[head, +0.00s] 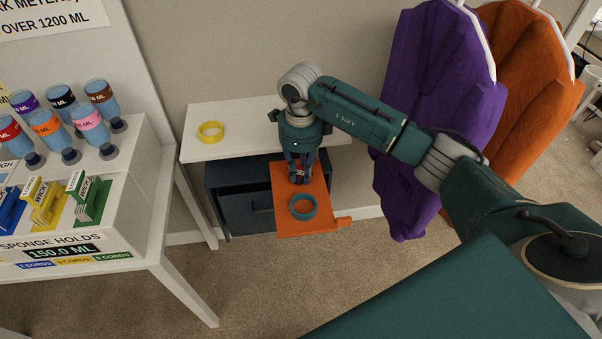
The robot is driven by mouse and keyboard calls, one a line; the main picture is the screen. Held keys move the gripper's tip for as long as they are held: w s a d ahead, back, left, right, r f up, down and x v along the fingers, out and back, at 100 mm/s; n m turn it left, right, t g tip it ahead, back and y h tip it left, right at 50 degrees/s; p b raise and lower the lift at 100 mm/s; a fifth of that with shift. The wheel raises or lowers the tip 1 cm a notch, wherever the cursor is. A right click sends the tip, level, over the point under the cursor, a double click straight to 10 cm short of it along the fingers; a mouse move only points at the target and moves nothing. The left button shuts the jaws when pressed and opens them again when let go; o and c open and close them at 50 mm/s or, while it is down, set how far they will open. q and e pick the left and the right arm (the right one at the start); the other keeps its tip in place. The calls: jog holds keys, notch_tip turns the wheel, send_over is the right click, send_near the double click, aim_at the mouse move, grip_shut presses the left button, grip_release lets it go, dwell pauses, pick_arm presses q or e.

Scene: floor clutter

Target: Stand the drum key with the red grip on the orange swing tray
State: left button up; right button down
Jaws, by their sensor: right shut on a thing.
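The orange swing tray (291,228) juts out below the white shelf, in the middle of the view. My right gripper (299,181) points down over the back part of the tray and is shut on the drum key with the red grip (300,173). Only a small red and pale bit of the key shows between the fingers. Its lower end is hidden, so I cannot tell if it touches the tray. My left gripper is not in view.
A teal ring (303,207) lies on the tray in front of my right gripper. A yellow ring (210,132) lies on the white shelf (240,116). A dark drawer unit (240,208) is behind the tray. Purple (437,80) and orange (540,70) garments hang right. A display table stands left.

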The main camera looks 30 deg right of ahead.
aim_at(301, 168)
jog(key=shift+f, duration=0.65)
jog(key=shift+f, duration=0.1)
jog(key=c, duration=1.6)
grip_release()
notch_tip(301, 168, up, 12)
jog(key=p, duration=0.7)
jog(key=shift+s, duration=0.1)
